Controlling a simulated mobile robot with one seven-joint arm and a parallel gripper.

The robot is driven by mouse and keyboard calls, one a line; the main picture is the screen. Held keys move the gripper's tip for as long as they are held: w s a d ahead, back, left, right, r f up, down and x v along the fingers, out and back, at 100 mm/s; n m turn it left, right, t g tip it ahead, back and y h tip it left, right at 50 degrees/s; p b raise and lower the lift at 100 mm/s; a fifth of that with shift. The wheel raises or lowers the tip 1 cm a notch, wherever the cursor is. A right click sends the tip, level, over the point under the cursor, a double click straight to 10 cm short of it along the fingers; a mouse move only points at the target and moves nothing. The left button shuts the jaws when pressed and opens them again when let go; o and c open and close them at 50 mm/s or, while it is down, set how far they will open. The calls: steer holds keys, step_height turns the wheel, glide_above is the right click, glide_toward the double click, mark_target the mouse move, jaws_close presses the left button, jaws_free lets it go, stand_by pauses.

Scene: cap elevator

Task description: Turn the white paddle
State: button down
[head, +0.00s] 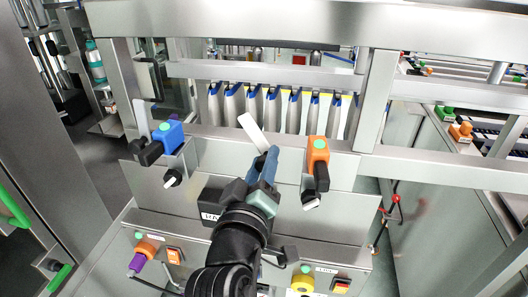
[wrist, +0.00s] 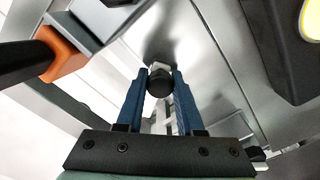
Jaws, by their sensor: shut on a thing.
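The white paddle (head: 253,132) stands tilted up and to the left at the middle of the grey machine front in the head view. My gripper (head: 266,158), with blue fingers, is at its lower end and hides its mount. In the wrist view, my gripper (wrist: 161,76) has its fingers on either side of a round black hub (wrist: 160,80) with a metal collar behind it. A pale strip shows between the fingers below the hub; I cannot tell if it is the paddle. The gripper is shut on the paddle's hub end.
A blue block (head: 168,136) with a black handle is to the left, and an orange block (head: 318,152) with a black handle is close on the right. A metal rail crosses above. Bottle-like white parts (head: 272,106) stand behind.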

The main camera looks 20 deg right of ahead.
steer(key=n+p, duration=0.3)
steer(key=n, duration=0.1)
steer(key=shift+n, duration=0.4)
steer(key=shift+f, duration=0.1)
steer(key=c, duration=0.5)
jaws_free()
steer(key=shift+a, duration=0.1)
steer(key=shift+c, duration=0.2)
steer(key=shift+s, duration=0.1)
steer(key=b+v, duration=0.3)
steer(key=v, duration=0.9)
steer(key=shift+s+a+b, duration=0.2)
steer(key=shift+s+b, duration=0.1)
steer(key=shift+b, duration=0.1)
